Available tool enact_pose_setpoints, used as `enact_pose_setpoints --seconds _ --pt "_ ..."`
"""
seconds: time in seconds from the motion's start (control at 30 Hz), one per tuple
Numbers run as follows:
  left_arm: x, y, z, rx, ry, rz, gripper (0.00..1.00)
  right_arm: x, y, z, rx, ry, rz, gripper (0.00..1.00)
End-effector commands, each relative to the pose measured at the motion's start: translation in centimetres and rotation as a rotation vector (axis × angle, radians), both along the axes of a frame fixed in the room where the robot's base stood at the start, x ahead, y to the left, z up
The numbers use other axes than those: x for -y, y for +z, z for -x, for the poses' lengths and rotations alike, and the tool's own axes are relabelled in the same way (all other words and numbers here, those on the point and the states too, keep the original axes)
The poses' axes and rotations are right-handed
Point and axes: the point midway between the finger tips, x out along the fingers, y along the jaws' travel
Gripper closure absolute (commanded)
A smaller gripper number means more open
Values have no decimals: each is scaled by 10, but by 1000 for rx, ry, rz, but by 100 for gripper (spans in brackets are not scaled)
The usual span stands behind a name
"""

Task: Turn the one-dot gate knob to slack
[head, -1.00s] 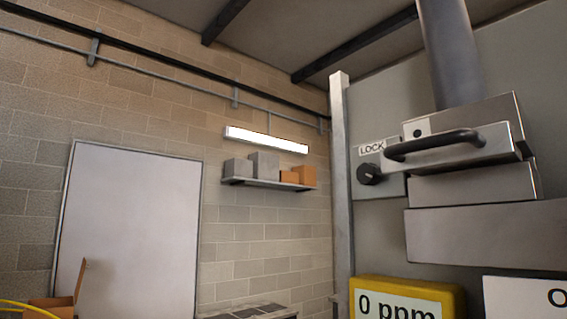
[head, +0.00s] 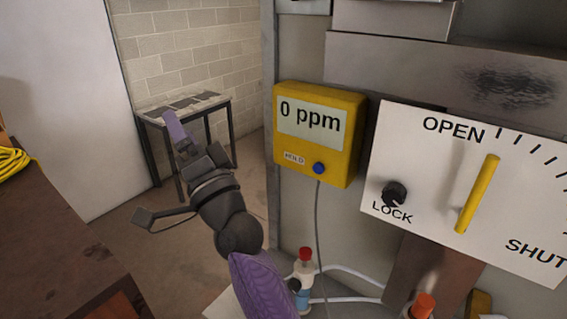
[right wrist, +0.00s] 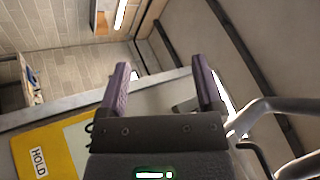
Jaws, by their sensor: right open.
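My right gripper (head: 181,134) reaches up from the bottom of the head view, left of the panels, with its purple fingers apart. In the right wrist view the open gripper (right wrist: 163,80) has nothing between its fingers. The one-dot gate's knob is above the head view's frame, so I cannot see its setting. Only the lower edge of its plate (head: 302,5) shows at the top. A different black knob (head: 394,193), marked LOCK, sits on a white panel (head: 425,150) beside a yellow lever (head: 477,194) between OPEN and SHUT. My left gripper is out of view.
A yellow meter (head: 350,150) reading 0 ppm hangs right of my gripper. Red-capped (head: 305,254) and orange-capped (head: 424,304) fittings stand below it. A small dark table (head: 225,105) is behind, and a brown tabletop (head: 60,240) lies at left.

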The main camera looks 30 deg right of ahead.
Motion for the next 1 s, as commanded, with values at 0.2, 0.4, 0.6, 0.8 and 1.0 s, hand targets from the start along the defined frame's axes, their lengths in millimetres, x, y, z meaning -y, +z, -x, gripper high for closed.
enact_pose_setpoints --seconds 0.2,0.4,0.6,0.8,1.0 --pt "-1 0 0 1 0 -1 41 88 172 14 704 -17 -1247 15" --pt "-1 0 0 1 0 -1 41 81 189 30 854 -93 -1886 15" --pt "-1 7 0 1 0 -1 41 94 189 28 863 -130 -1984 15" --pt "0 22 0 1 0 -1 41 141 191 12 868 -130 -1973 15" --pt "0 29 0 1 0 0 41 167 189 2 866 -129 -1974 15"
